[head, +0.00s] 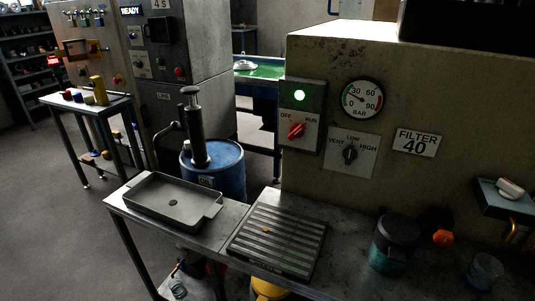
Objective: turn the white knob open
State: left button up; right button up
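A white knob (511,188) sits on a blue-grey box (490,205) on the wall at the far right. It is small here, and I cannot tell its setting. A copper-coloured bent pipe (514,231) hangs below the box. A small clear cup (483,271) stands on the bench below and a little left of the pipe. Neither of my grippers shows in the head view.
A dark-lidded teal jar (392,254) and an orange knob-like part (443,238) are left of the cup. A slatted grate (280,241) and a grey tray (168,204) lie further left. The wall carries a red switch (296,131), a black selector (350,154) and a gauge (362,99).

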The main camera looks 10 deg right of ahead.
aim_at(507, 189)
jog(key=z, duration=1.8)
